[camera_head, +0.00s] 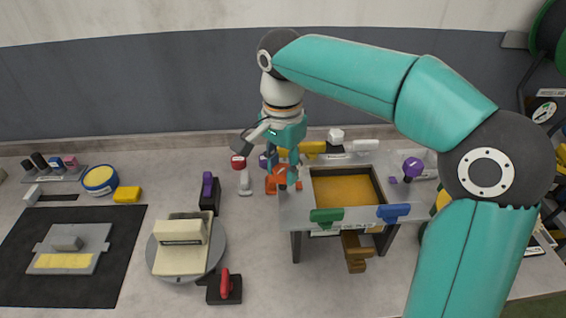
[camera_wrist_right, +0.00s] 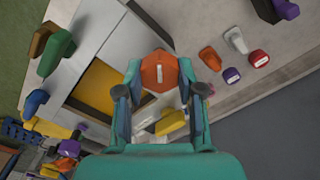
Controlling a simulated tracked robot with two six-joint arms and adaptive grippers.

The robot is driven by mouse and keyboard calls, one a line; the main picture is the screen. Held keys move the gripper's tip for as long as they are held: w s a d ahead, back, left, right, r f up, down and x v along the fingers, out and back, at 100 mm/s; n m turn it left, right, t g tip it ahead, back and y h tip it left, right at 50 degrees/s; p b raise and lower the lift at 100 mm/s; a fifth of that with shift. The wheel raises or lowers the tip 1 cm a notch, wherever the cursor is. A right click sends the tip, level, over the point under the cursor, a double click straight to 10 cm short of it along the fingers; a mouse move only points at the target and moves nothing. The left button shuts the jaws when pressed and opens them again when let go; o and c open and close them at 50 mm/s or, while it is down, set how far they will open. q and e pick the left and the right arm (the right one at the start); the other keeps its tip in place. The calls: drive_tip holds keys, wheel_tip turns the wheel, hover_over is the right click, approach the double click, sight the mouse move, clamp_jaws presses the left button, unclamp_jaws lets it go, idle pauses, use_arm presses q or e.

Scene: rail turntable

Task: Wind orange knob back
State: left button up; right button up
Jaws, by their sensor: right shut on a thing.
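The orange knob (camera_wrist_right: 158,71) is hexagonal with a white line on its face. It sits at the left edge of the grey table with the yellow-floored recess (camera_head: 345,190). In the right wrist view it lies between the two fingertips of my right gripper (camera_wrist_right: 159,78), which is shut on it. In the head view my right gripper (camera_head: 287,172) reaches down from above, and the orange knob (camera_head: 272,184) is partly hidden behind it. My left gripper is not in view.
Green (camera_head: 326,217) and blue (camera_head: 394,212) handles are on the table's front edge. A purple knob (camera_head: 413,167) is on its right. A round turntable (camera_head: 212,250) with a cream block stands left, near a red-handled lever (camera_head: 225,287). Small red, purple and grey knobs are close behind the gripper.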

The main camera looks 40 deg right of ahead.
drive_tip(key=n+p, duration=0.1)
drive_tip(key=n, duration=0.5)
drive_tip(key=shift+r+n+p, duration=0.1)
drive_tip(key=shift+n+p, duration=0.2)
drive_tip(key=shift+p, duration=0.1)
drive_tip(key=n+p, duration=0.1)
drive_tip(key=n, duration=0.5)
drive_tip(key=n+p, duration=0.1)
drive_tip(key=n, duration=0.5)
drive_tip(key=shift+n+p, duration=0.3)
drive_tip(key=shift+p, duration=0.1)
drive_tip(key=n+p, duration=0.1)
drive_tip(key=n, duration=0.4)
drive_tip(key=shift+n, duration=0.4)
drive_tip(key=o, duration=1.2)
drive_tip(key=shift+c, duration=0.2)
